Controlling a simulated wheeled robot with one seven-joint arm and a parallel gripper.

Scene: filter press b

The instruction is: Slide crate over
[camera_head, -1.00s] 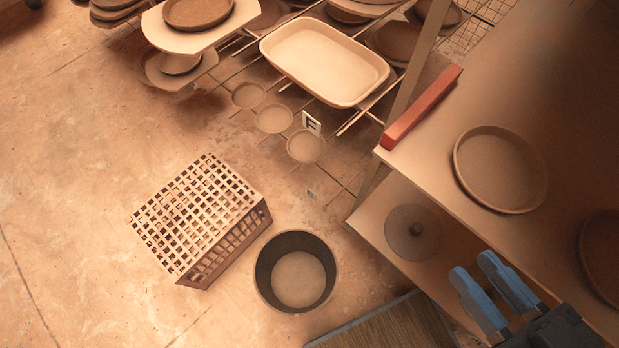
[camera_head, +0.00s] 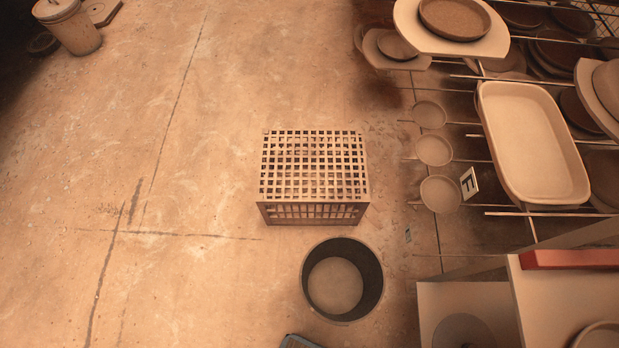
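The crate (camera_head: 313,170) is a lattice box with square openings, sitting on the floor near the middle of the head view. Its gridded top and near side show. A dark round bucket (camera_head: 342,281) with an open top stands just in front of it, slightly to the right, very close to its near side. My gripper is not in view now, so its state does not show.
A rack with trays (camera_head: 533,142) and small bowls (camera_head: 433,150) stands to the right. A shelf unit with a red bar (camera_head: 570,259) is at the lower right. A lidded bin (camera_head: 68,27) is at the far left. Floor left of the crate is clear.

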